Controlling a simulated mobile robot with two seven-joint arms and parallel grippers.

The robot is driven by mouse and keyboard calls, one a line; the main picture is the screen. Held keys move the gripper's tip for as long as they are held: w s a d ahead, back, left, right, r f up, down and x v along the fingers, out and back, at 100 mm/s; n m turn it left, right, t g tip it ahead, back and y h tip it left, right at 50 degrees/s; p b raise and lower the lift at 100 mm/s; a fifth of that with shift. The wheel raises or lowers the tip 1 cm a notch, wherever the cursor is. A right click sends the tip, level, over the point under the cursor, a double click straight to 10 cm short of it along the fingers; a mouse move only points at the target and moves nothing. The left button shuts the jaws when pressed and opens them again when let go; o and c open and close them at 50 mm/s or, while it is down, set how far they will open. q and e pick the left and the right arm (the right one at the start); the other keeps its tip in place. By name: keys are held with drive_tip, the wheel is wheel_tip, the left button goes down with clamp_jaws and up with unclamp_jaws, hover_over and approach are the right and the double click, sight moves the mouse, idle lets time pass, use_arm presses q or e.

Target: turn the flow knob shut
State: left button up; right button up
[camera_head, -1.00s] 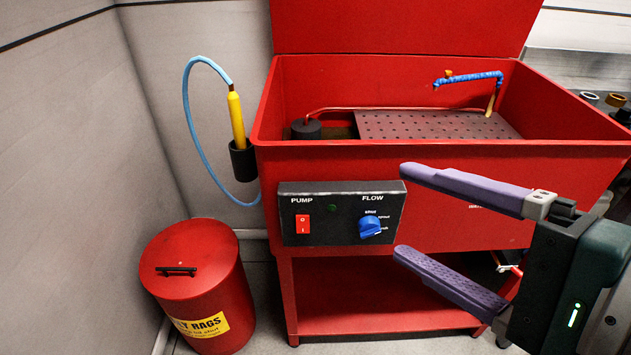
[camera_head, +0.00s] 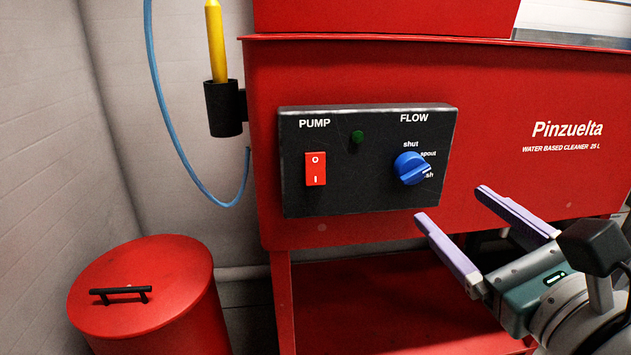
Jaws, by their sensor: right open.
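The blue flow knob (camera_head: 410,168) sits on the right of the black control panel (camera_head: 335,190), on the front of the red washer. The labels "shut", "spout" and a partly covered one ending in "sh" run from above the knob down its right side. Its ridge appears to slant to the lower right, away from "shut"; the exact setting is hard to tell. My right gripper (camera_head: 455,204) is open and empty, its two purple fingers below and right of the knob, apart from it. My left gripper is out of view.
The red pump switch (camera_head: 315,168) and a dark green lamp (camera_head: 357,136) share the panel. A yellow-handled brush (camera_head: 216,40) with a blue hose (camera_head: 180,150) stands in a black holder (camera_head: 223,108) at left. A red rag bin (camera_head: 145,290) stands lower left.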

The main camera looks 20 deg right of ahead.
sight(420, 172)
drive_tip(key=w, duration=0.3)
drive_tip(key=w+d, duration=0.1)
drive_tip(key=w, duration=0.4)
drive_tip(key=shift+w+d, duration=0.15)
drive_tip(key=shift+w, duration=0.25)
drive_tip(key=shift+c, duration=0.2)
drive_tip(key=shift+r, duration=0.1)
clamp_jaws()
drive_tip(key=n+p, duration=0.1)
drive_tip(key=n, duration=0.1)
drive_tip(key=shift+r+n+p, duration=0.2)
drive_tip(key=shift+n+p, duration=0.1)
drive_tip(key=shift+n, duration=0.1)
drive_tip(key=n+p, duration=0.2)
drive_tip(key=n, duration=0.1)
drive_tip(key=shift+r, duration=0.1)
drive_tip(key=n+g+p, duration=0.1)
drive_tip(key=n+p, duration=0.1)
drive_tip(key=n, duration=0.3)
drive_tip(key=shift+n, duration=0.3)
